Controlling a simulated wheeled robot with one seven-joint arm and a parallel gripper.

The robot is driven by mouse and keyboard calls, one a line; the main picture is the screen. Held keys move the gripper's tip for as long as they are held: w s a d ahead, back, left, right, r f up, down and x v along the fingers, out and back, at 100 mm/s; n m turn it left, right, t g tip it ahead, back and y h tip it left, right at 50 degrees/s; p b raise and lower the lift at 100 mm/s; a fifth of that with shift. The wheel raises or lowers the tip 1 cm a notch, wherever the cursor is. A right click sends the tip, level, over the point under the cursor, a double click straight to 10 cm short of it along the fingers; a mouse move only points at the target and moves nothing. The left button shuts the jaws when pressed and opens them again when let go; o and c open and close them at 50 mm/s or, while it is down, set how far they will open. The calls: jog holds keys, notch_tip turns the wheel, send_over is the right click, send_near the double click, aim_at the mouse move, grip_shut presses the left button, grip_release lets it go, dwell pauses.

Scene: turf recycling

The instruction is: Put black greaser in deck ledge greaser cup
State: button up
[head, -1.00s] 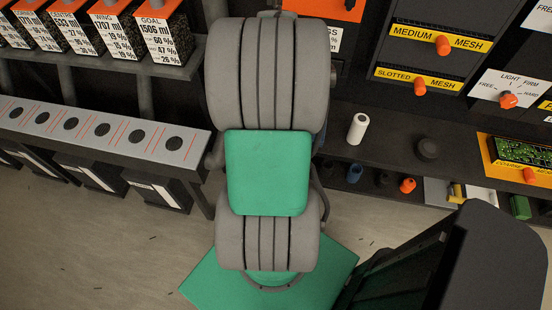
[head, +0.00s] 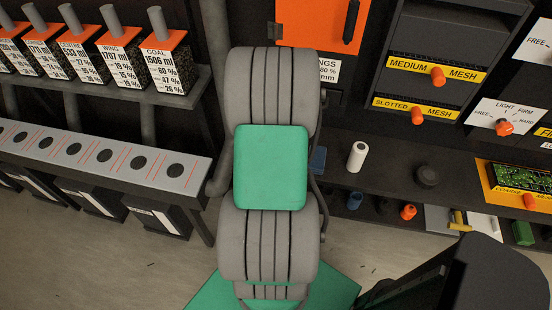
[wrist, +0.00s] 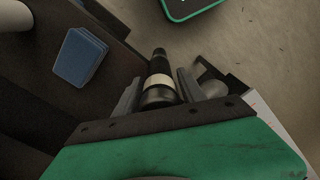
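In the wrist view, a black greaser (wrist: 159,66), a dark cylinder with a cream band and narrower tip, sits between the fingers of my gripper (wrist: 163,92). The fingers appear closed on its sides, and the tip points away from the palm. In the head view my arm hides the gripper and the greaser. A dark round cup-like piece (head: 427,176) stands on the deck ledge (head: 385,170), right of a white cylinder (head: 356,157). I cannot tell for sure that it is the greaser cup.
A blue pad (wrist: 80,57) lies on the ledge beside my gripper. Below the ledge are a blue cup (head: 354,200) and an orange piece (head: 408,211). A green circuit board (head: 515,177) is at the right. A grey rack with round holes (head: 105,156) stands left.

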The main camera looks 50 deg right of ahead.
jog(key=shift+o, duration=0.7)
jog(key=shift+r, duration=0.1)
notch_tip(320, 180, up, 12)
jog(key=shift+s+f+b, duration=0.1)
jog(key=shift+s+b, duration=0.05)
jog(key=shift+b, duration=0.2)
jog(key=shift+a, duration=0.15)
jog(key=w+a+r+n+t, duration=0.1)
jog(key=w+a+r, duration=0.25)
jog(key=a, duration=0.55)
jog(key=w+a+r+n+t, duration=0.1)
jog(key=w+a+r, duration=0.1)
jog(key=w+a, duration=0.45)
jog(key=s+a+r+t, duration=0.1)
jog(key=s+a, duration=0.2)
jog(key=a, duration=1.3)
jog(key=shift+n, duration=0.4)
jog(key=shift+a+r, duration=0.1)
